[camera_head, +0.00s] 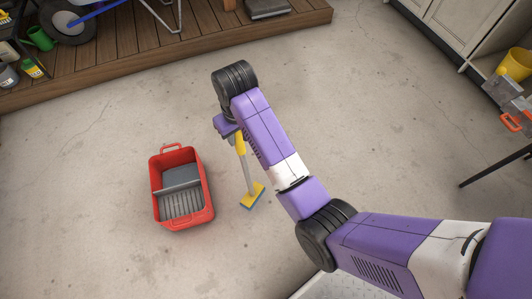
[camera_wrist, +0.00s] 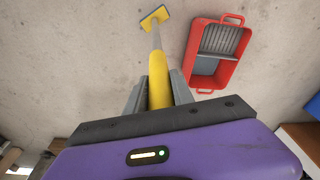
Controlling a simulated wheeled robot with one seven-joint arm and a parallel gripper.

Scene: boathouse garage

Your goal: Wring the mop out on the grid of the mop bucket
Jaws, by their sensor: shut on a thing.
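The mop has a yellow grip (camera_wrist: 158,80), a grey shaft and a flat yellow and blue head (camera_head: 253,196). My gripper (camera_wrist: 158,92) is shut on the yellow grip, with a grey finger on each side. In the head view the gripper is mostly hidden behind my purple arm. The mop hangs nearly upright with its head low, to the right of the red mop bucket (camera_head: 156,205) and apart from it. I cannot tell whether the head touches the floor. The bucket has a grey ribbed grid (camera_head: 181,204) in its near part; the grid also shows in the wrist view (camera_wrist: 221,41).
Bare concrete floor (camera_head: 90,170) surrounds the bucket. A wooden deck (camera_head: 140,50) at the back holds a wheelbarrow (camera_head: 72,22) and a green watering can (camera_head: 40,38). Cabinets (camera_head: 450,25), a yellow bucket (camera_head: 516,63) and a dark table leg (camera_head: 495,166) are at the right.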

